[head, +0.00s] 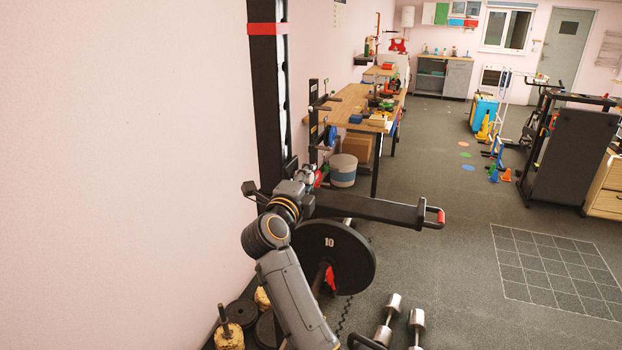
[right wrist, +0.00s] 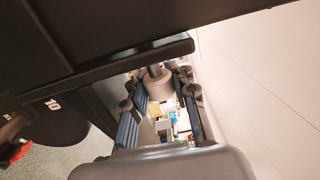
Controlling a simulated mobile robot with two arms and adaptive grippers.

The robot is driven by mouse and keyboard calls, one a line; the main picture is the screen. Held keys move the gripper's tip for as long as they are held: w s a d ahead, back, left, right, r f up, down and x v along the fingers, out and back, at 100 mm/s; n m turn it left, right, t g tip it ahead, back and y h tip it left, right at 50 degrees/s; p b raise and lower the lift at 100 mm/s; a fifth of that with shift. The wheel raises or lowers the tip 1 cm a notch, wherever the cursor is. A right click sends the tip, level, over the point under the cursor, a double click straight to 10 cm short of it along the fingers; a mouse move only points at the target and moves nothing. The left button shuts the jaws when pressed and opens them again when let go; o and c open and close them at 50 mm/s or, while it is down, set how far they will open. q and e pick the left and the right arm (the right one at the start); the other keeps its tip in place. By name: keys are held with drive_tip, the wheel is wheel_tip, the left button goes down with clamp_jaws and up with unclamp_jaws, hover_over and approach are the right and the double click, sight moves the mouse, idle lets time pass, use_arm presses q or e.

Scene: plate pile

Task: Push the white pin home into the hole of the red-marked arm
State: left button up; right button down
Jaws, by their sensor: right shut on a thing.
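The red-marked arm (head: 370,208) is a long black bar with a red end, sticking out to the right from the black rack upright. My right gripper (head: 308,178) is at its left end, close to the upright. In the right wrist view its fingers (right wrist: 163,88) are shut on a pale, shaded cylinder, which I take for the white pin (right wrist: 158,88). A dark stem runs from it toward the black beam above. The hole is hidden, and how deep the pin sits cannot be told. In the head view the pin is not clear. My left gripper is out of view.
A black plate marked 10 (head: 345,258) stands below the arm. The rack upright (head: 267,90) with a red band is close to the pink wall. Dumbbells (head: 388,318) and stacked plates (head: 240,312) lie on the floor. A wooden workbench (head: 340,110) stands behind.

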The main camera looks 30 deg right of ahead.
drive_tip(key=shift+w+a, duration=0.1)
drive_tip(key=c, duration=1)
unclamp_jaws()
drive_tip(key=shift+f, duration=0.1)
